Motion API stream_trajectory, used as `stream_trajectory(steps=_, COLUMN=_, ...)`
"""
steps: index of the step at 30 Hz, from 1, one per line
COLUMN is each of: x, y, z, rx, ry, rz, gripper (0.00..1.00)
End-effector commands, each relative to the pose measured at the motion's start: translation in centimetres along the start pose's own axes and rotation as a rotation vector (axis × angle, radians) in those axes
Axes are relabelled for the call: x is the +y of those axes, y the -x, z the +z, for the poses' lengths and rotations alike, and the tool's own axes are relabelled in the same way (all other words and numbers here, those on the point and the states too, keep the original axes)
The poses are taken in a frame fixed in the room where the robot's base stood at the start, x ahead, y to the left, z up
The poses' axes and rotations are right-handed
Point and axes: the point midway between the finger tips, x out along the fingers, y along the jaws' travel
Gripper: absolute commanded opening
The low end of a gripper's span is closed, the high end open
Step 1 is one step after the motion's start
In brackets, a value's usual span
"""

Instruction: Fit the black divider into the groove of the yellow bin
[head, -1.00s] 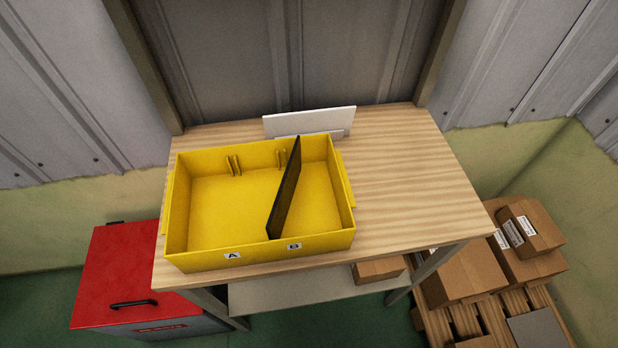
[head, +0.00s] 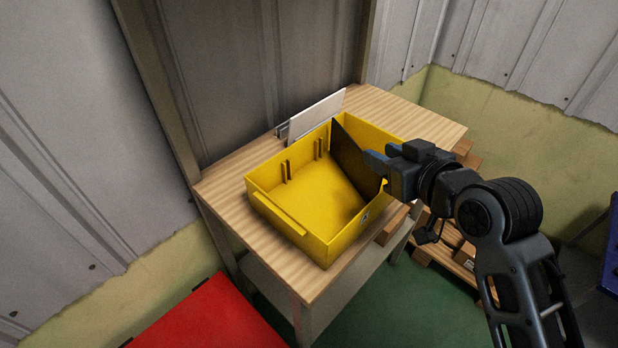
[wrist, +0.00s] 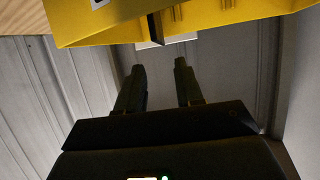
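The yellow bin (head: 300,237) stands on the wooden table. Pairs of upright ribs forming grooves (head: 319,148) show on its far inner wall. The thin black divider (head: 350,156) stands inside the bin towards its right side, tilted. Its far end shows to the right of the right groove; its near lower end is hard to make out. My gripper (head: 374,163) is at the bin's right near side, by the divider. In the wrist view my gripper (wrist: 160,68) has its two fingers apart with nothing between them. A dark edge, likely the divider (wrist: 155,27), shows above them against the bin.
A white panel (head: 318,114) stands upright behind the bin near the wall. The wooden table (head: 225,190) is bare left of the bin. A red box (head: 213,318) is at the lower left. Cardboard boxes on a pallet are partly hidden behind my arm.

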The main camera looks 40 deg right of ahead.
Motion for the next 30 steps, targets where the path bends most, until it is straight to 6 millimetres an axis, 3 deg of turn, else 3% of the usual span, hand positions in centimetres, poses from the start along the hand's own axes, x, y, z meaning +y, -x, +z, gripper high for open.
stream_trajectory(steps=19, x=0.0, y=-7.2, z=0.3, rx=0.001, ry=0.000, rz=0.001, gripper=0.36)
stream_trajectory(steps=28, x=-0.1, y=-7.8, z=0.4, rx=0.000, ry=0.001, rz=0.000, gripper=0.36)
stream_trajectory(steps=30, x=-0.1, y=-7.8, z=0.4, rx=0.000, ry=0.001, rz=0.000, gripper=0.31)
